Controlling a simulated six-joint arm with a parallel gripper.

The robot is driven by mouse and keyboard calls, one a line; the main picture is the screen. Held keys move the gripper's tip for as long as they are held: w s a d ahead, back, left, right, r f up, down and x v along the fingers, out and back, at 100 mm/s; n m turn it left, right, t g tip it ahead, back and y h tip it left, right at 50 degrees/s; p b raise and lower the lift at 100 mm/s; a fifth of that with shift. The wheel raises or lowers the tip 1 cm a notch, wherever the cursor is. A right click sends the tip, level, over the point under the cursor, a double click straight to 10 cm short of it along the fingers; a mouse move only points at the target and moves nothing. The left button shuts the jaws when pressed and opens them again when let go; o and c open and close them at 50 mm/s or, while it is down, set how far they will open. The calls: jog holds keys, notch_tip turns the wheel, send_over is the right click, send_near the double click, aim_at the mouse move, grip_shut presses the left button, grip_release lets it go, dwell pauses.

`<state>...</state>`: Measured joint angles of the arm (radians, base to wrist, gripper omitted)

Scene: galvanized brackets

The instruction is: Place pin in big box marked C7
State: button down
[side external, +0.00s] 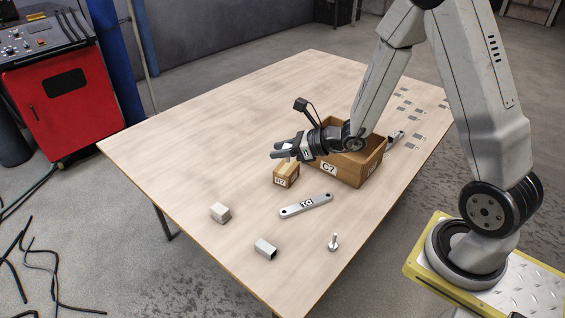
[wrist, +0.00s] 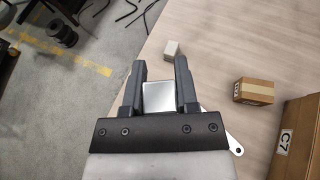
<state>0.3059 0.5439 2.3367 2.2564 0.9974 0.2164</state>
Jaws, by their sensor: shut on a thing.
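A pin (side external: 333,243) stands upright with its flange on the table at the front right; I cannot make it out in the wrist view. The big brown open-top box marked C7 (side external: 369,168) stands behind my gripper; its edge shows at the lower right of the wrist view (wrist: 302,120).
A small brown carton (side external: 285,176) sits below my gripper. A flat metal link bar (side external: 305,206), a pale cube (side external: 220,212) and a square metal tube (side external: 265,248) lie on the table. Small flat plates (side external: 420,136) lie behind the C7 box. The left of the table is clear.

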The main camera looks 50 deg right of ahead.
jog(key=s+d+f+m+h, duration=0.1)
jog(key=s+d+f+h, duration=0.1)
jog(key=d+f, duration=0.7)
jog(key=s+d+f+m+t+h, duration=0.1)
jog(key=s+d+f, duration=0.4)
jog(key=d+f, duration=0.5)
jog(key=shift+s+d+m+h, duration=0.3)
jog(key=shift+m+h, duration=0.1)
jog(key=shift+m, duration=0.4)
jog(key=shift+w+f, duration=0.1)
jog(key=shift+f, duration=2.8)
jog(key=shift+f, duration=1.9)
jog(key=shift+f, duration=0.15)
jog(key=shift+c, duration=1.8)
grip_release()
